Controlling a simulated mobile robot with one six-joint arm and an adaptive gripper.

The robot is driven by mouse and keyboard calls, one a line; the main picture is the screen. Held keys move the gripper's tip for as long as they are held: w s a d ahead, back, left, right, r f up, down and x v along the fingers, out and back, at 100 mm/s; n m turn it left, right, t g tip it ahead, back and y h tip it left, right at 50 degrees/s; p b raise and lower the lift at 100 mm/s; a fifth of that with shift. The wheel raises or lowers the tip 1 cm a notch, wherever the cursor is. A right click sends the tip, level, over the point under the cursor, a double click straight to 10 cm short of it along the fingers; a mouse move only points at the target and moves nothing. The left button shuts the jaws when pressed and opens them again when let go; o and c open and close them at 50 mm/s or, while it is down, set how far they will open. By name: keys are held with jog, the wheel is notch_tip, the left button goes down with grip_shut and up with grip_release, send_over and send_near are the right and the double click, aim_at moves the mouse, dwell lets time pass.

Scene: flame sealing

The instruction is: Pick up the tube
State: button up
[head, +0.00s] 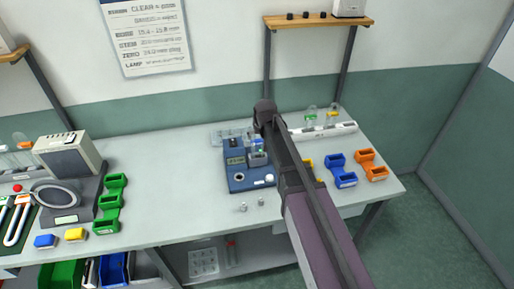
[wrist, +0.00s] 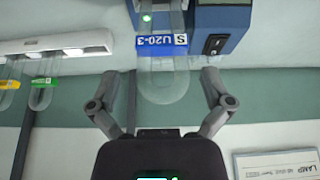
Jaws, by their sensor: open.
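The tube (wrist: 162,82) is clear glass with a rounded end and a blue label, which reads upside down in the wrist view. It stands at the blue device (wrist: 222,25), its rounded end towards my gripper (wrist: 160,76). My gripper is open, with one finger on each side of the rounded end and visible gaps between. In the head view the blue label of the tube (head: 257,142) shows small above the blue device (head: 240,181). My arm hides part of that area and the fingers are hard to make out there.
A white rack (head: 325,132) with tubes labelled green and orange stands to the right; it also shows in the wrist view (wrist: 60,45). Blue (head: 341,170) and orange bins (head: 371,165) sit near the right edge. Green bins (head: 110,205) and a grey instrument (head: 70,155) are left.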

aim_at(258, 141)
jog(key=shift+f, duration=0.1)
dwell(0.3)
jog(key=shift+b+x, duration=2.4)
jog(key=shift+x, duration=0.2)
jog(key=shift+a, duration=0.15)
jog(key=c, duration=1)
jog(key=shift+r, duration=0.2)
notch_tip(258, 141, up, 10)
jog(key=p, duration=1)
jog(key=shift+f, duration=0.2)
